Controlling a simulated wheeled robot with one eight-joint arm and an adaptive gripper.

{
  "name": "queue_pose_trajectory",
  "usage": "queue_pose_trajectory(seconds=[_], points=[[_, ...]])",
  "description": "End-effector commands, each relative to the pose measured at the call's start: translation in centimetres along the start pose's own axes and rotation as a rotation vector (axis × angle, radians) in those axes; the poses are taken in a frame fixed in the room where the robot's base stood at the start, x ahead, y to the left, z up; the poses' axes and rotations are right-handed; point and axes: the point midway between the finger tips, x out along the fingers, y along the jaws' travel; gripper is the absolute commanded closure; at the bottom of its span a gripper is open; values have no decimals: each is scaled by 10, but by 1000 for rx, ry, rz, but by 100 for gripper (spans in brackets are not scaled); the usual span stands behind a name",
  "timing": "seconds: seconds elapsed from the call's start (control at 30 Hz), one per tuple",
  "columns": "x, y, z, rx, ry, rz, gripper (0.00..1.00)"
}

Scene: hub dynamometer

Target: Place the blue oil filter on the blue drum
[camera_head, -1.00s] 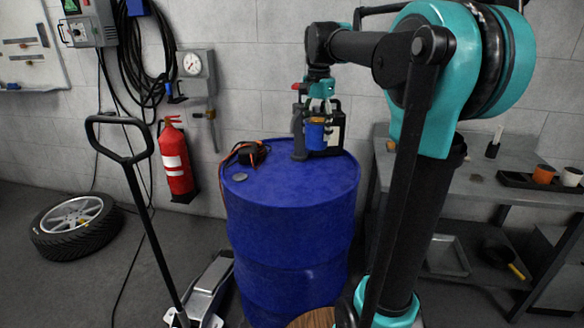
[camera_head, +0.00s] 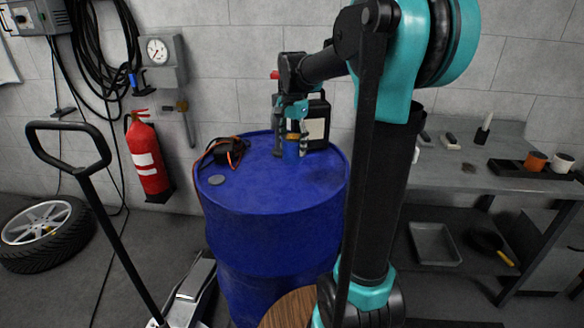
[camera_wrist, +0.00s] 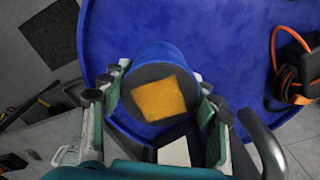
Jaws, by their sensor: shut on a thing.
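The blue drum (camera_head: 270,205) stands upright in the middle of the head view, and its top also fills much of the wrist view (camera_wrist: 215,40). My gripper (camera_head: 291,145) is over the far part of the drum top. It is shut on the blue oil filter (camera_head: 291,150), which has an orange-yellow patch on its end. In the wrist view the filter (camera_wrist: 147,62) sits upright between both fingers. The filter is at or just above the drum top; I cannot tell whether its base touches.
A black jug with a pale label (camera_head: 316,128) stands on the drum behind my gripper. The front of the drum top is clear. A pallet-jack handle (camera_head: 70,150) rises at left.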

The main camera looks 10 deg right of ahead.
Motion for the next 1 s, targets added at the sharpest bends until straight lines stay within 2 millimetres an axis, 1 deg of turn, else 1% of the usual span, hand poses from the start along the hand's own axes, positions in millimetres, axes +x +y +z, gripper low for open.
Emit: queue_pose_trajectory(seconds=[0.03,0.13,0.23,0.37,0.6,0.7,1.0], points=[[12,-1,0,0,0,0,80],[30,0,0,0,0,0,80],[42,0,0,0,0,0,80],[50,0,0,0,0,0,80],[80,0,0,0,0,0,80],[85,0,0,0,0,0,80],[86,0,0,0,0,0,80]])
